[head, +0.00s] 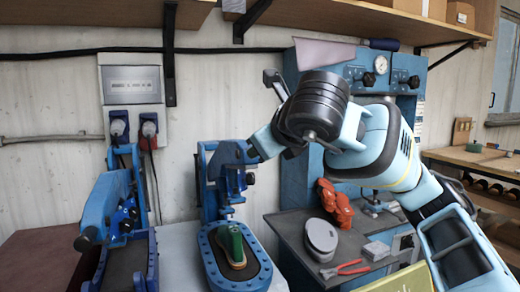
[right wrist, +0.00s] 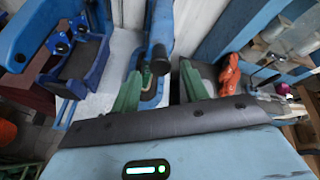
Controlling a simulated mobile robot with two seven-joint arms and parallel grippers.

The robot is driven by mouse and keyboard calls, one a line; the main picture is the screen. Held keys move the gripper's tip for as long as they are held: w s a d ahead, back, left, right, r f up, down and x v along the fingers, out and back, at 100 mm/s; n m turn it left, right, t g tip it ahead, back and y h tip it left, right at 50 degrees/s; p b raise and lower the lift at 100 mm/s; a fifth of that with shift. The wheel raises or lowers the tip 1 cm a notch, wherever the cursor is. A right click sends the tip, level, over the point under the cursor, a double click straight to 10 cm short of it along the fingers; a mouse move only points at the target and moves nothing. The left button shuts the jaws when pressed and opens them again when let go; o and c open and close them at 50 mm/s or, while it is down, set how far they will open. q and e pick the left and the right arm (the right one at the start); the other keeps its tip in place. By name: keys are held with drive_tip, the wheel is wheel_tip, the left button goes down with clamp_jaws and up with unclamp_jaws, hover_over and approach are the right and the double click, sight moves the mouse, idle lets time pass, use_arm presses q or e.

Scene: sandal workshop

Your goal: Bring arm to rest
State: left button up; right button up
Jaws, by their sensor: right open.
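My right arm (head: 395,155) comes in from the right in the head view, bent high in front of the blue machine with the gauge. Its fingers cannot be made out clearly there. In the right wrist view my right gripper (right wrist: 160,90) is open, with two green fingers apart and nothing held between them. Below it in that view is the blue press, with a black knob (right wrist: 160,55) showing between the fingers. My left gripper is in neither view.
A green shoe form (head: 236,244) lies in the blue oval tray (head: 214,270) of the middle press. A blue machine (head: 118,215) stands left. An orange-red object (head: 336,203), a grey oval piece (head: 321,236) and red-handled pliers (head: 343,269) lie on the grey bench. A shelf (head: 330,20) hangs above.

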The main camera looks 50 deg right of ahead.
drive_tip(key=shift+v, duration=0.85)
drive_tip(key=shift+w, duration=0.1)
